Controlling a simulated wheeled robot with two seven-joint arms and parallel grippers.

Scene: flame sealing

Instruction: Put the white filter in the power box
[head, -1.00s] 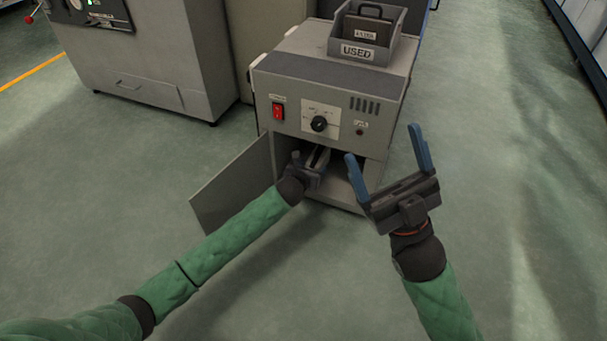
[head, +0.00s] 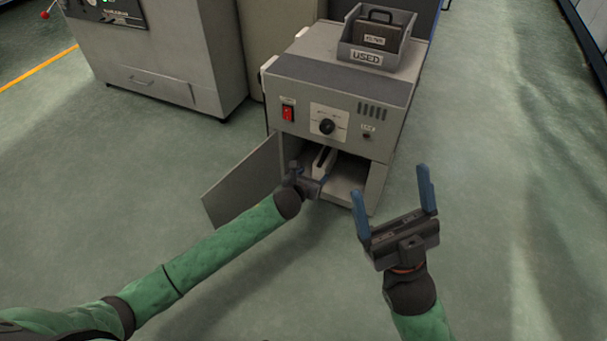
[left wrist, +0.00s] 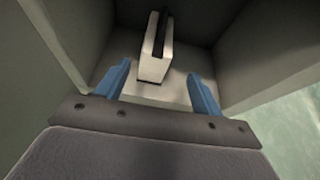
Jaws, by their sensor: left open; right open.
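The power box (head: 335,110) is a grey cabinet with a red switch and a dial. Its lower door (head: 245,185) stands open to the left. The white filter (head: 320,161) with a dark handle stands inside the lower compartment, partly hidden by my left gripper in the head view. My left gripper (head: 315,181) is at the compartment's mouth. In the left wrist view the filter (left wrist: 155,57) stands upright beyond the open, empty blue fingers (left wrist: 160,85), apart from them. My right gripper (head: 395,205) is open and empty, in front of the cabinet's right side.
A grey tray marked USED (head: 365,58) sits on top of the cabinet and holds a brown filter (head: 376,32) with a black handle. A large grey machine (head: 155,55) stands at the back left. The floor on the right is clear.

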